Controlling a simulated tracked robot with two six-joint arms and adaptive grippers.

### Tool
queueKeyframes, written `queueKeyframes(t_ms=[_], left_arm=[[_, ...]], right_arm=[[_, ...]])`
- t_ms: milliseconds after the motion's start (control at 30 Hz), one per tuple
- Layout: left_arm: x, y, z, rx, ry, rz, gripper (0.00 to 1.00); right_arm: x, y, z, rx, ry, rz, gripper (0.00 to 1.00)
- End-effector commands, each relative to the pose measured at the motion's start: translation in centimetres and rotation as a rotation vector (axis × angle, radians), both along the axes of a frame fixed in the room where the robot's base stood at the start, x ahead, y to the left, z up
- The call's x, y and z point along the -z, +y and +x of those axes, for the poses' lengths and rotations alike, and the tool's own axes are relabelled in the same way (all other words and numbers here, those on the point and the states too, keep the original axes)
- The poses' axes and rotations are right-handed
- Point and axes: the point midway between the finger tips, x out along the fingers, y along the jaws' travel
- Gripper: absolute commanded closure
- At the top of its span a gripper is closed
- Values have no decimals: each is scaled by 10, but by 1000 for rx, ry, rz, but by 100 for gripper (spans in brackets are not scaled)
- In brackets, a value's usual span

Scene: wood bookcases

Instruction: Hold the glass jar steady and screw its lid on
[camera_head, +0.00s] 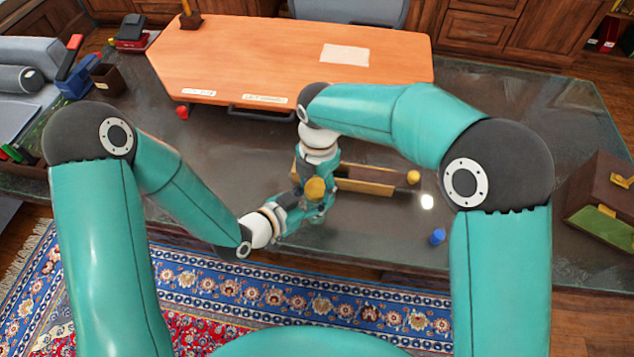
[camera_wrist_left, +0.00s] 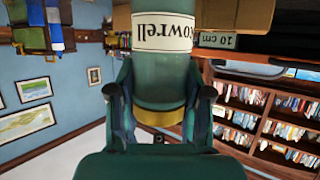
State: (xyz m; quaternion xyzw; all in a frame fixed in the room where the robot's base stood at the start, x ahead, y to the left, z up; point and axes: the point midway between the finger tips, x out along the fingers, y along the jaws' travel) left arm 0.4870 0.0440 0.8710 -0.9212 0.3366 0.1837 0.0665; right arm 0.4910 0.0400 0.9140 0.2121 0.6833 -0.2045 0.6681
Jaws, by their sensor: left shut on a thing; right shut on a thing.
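In the left wrist view a green jar (camera_wrist_left: 160,75) with a white label stands between the fingers of my left gripper (camera_wrist_left: 161,105). A yellow lid (camera_wrist_left: 162,116) sits against its end. From the head, the yellow lid (camera_head: 314,188) shows as a round top where my two grippers meet. My left gripper (camera_head: 295,210) comes in from the left and is shut on the jar. My right gripper (camera_head: 309,180) reaches in from the far side and is shut, apparently on the lid. The grippers hide most of the jar; the lid's threads are hidden.
A small blue thing (camera_head: 438,237) stands to the right on the dark desk (camera_head: 500,110). An orange board (camera_head: 240,60) covers the back.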

Motion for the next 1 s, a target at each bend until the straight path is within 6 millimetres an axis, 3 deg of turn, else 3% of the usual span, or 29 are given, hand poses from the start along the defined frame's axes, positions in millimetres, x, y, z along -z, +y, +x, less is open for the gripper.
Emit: queueKeyframes(t_ms=[133,400,433,567,1000], left_arm=[[0,0,0,1,-1,0,100],[0,-1,0,2,-1,-1,100],[0,-1,0,2,-1,-1,100],[0,-1,0,2,-1,-1,100],[0,0,0,1,-1,0,100]], right_arm=[[0,1,0,149,1,-1,87],[0,1,0,170,2,-1,87],[0,1,0,169,2,-1,44],[0,1,0,168,2,-1,22],[-9,1,1,167,-1,-1,20]])
